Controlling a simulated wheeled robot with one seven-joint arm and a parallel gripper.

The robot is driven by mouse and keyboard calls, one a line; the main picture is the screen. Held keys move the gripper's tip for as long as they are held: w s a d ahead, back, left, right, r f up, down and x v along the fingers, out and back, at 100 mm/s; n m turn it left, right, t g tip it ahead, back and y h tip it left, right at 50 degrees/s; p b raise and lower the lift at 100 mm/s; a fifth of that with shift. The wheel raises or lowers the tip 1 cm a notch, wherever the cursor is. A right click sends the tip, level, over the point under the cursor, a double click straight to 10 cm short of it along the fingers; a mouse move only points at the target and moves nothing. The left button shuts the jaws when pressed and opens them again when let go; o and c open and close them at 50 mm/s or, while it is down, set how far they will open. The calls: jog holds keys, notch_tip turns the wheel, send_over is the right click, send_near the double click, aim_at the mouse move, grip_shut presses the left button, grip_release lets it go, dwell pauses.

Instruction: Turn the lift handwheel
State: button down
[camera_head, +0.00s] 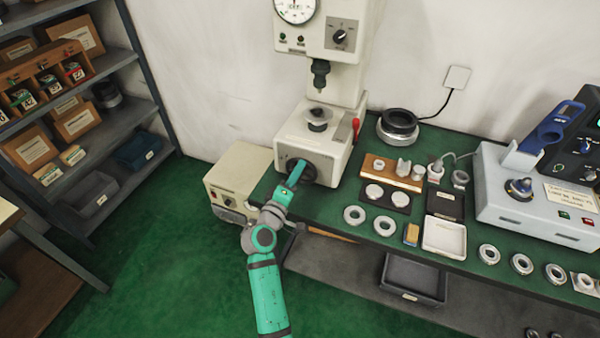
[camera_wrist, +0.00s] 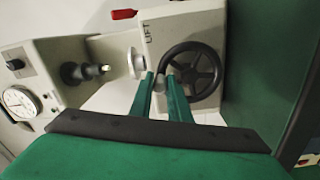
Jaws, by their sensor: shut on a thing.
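The lift handwheel (camera_wrist: 205,62) is a black spoked wheel on the front of the cream tester base, next to the printed word LIFT in the wrist view. In the head view the handwheel (camera_head: 304,172) is partly hidden behind my gripper. My gripper (camera_wrist: 161,78) has its two green fingers close together at the wheel's rim, around a small greyish knob (camera_wrist: 160,84) on it. In the head view my gripper (camera_head: 295,174) reaches up to the wheel from below. The fingers hide part of the rim and most of the knob.
The tester (camera_head: 325,130) stands at the left end of the green bench, with a red lever (camera_head: 355,128) on its right side. A beige box (camera_head: 236,180) stands left of it. Several rings and trays fill the bench to the right. The floor at left is clear.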

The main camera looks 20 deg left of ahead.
jog(key=shift+a+n, duration=0.2)
jog(key=shift+n, duration=0.1)
jog(key=c, duration=1.7)
grip_release()
jog(key=shift+o, duration=0.2)
jog(key=s, duration=1.1)
jog(key=shift+f, duration=0.15)
